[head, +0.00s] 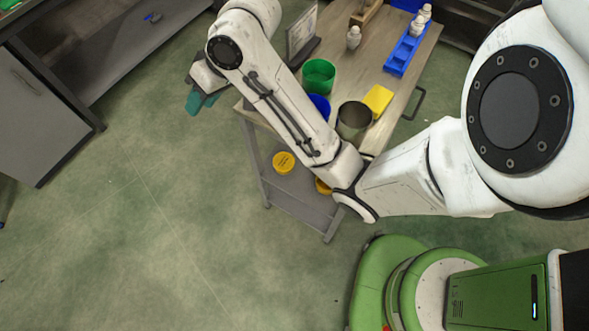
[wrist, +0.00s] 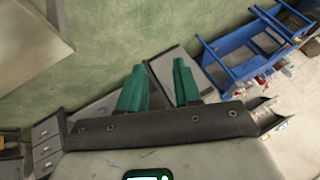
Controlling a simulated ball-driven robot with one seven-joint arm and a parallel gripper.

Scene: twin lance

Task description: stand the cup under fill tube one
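My gripper (head: 197,102), with teal fingers, hangs over open floor left of a wooden-topped cart (head: 408,95) in the head view. In the wrist view my gripper (wrist: 159,68) has its two fingers apart with nothing between them. Three cup-like containers stand on the cart: a green one (head: 318,73), a blue one (head: 322,103) partly hidden by my arm, and a grey metallic one (head: 353,116) near the front edge. I cannot tell which one is the task's cup. I cannot make out fill tube one in either view.
A yellow block (head: 378,100), a blue rack (head: 405,52) with white bottles and a loose white bottle (head: 353,38) share the cart top. A yellow round item (head: 283,162) lies on its lower shelf. A grey bench (head: 130,45) stands left. A blue frame (wrist: 235,55) shows in the wrist view.

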